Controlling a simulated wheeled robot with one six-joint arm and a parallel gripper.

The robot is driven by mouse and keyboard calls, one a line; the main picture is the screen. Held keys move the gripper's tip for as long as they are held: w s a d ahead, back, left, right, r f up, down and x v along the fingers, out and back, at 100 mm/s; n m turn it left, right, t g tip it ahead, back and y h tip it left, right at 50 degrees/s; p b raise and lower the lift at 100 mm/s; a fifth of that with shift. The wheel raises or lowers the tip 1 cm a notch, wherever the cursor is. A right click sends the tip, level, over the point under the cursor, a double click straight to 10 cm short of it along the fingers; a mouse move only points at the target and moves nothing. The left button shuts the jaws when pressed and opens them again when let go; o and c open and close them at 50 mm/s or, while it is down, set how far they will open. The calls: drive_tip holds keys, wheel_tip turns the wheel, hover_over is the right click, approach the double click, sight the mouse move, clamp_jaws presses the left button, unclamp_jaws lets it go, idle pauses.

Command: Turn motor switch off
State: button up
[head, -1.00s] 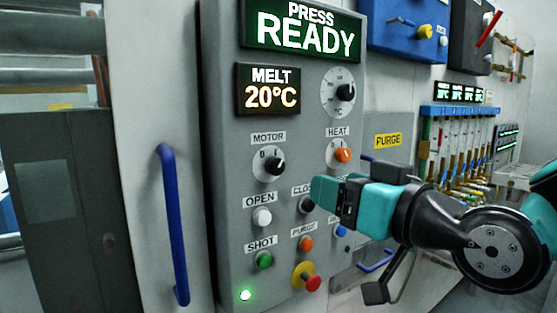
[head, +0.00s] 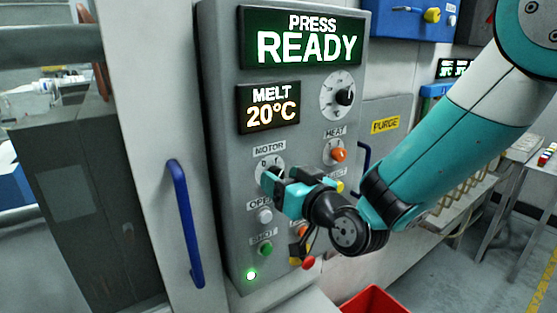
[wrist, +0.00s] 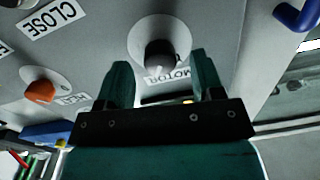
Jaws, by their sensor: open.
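The motor switch is a black knob on a round white plate under the MOTOR label. In the head view only part of its plate (head: 266,161) shows; my gripper hides the knob. In the wrist view, which is turned upside down, the knob (wrist: 160,53) lies between and just beyond my two teal fingertips. My gripper (head: 271,178) is open in front of the panel, and its fingers (wrist: 163,75) stand to either side of the knob with gaps. Contact cannot be told. The knob's pointing direction is unclear.
The grey panel (head: 222,120) carries the orange heat knob (head: 338,155), a white button (head: 265,216), a green button (head: 265,249) and a red mushroom button (head: 308,263) close by. A blue handle (head: 187,225) stands left. A red bin (head: 375,300) is below.

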drive_tip(key=shift+x, duration=0.8)
drive_tip(key=c, duration=0.9)
